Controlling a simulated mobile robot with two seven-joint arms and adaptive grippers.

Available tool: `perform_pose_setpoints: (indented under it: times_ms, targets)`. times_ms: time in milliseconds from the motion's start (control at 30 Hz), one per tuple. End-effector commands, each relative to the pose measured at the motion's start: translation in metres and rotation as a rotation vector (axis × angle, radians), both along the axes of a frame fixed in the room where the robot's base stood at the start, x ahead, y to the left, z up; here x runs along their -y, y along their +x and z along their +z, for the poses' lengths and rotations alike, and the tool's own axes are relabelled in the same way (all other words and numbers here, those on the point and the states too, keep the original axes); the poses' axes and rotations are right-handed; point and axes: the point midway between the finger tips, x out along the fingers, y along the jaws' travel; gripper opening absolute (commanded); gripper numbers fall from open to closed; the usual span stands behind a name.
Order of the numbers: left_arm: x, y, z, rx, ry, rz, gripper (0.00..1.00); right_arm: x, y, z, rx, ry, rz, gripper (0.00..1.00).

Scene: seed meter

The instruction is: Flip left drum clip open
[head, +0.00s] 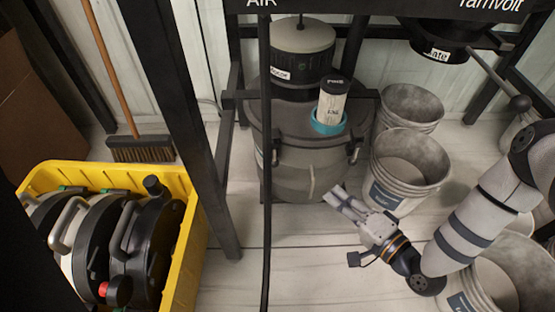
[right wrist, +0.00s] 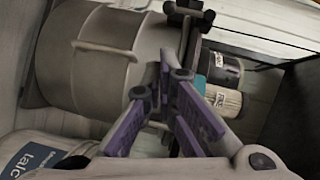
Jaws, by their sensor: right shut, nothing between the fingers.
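The grey drum (head: 295,180) stands under the black frame in the head view. Its left clip (head: 275,152) is a small dark latch at the left of the lid rim; whether it is open or shut is unclear. A similar right clip (head: 354,153) sits on the rim's other side. My right gripper (head: 332,196) is shut and empty, low in front of the drum's right side, below the rim. The wrist view shows the drum (right wrist: 105,55) sideways, with a dark clip (right wrist: 188,15) at the top edge and my purple-padded fingers (right wrist: 172,62) together. My left gripper is out of view.
A teal-based canister (head: 332,103) stands on the drum lid (head: 290,119). A labelled bucket (head: 405,178) stands close right of my gripper. A thin black vertical pole (head: 265,230) passes before the drum's left side. A yellow crate (head: 190,240) stands at left.

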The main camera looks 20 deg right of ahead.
Motion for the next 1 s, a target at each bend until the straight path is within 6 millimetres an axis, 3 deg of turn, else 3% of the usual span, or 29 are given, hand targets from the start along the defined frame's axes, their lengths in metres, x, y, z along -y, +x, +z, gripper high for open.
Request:
perform_pose_setpoints:
  times_ms: [100, 467, 967, 1000]
  targets:
    - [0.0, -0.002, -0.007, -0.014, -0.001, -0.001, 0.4, 0.008, 0.007, -0.002, 0.039, 0.022, -0.012, 0.0]
    - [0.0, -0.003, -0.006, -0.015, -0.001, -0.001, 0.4, 0.007, 0.012, 0.001, 0.044, 0.023, -0.011, 0.0]
    - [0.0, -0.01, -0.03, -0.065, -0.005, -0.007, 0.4, -0.023, 0.107, -0.013, 0.043, 0.024, -0.012, 0.0]
    - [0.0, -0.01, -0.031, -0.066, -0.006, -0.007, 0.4, -0.032, 0.108, -0.015, 0.04, 0.024, -0.008, 0.0]
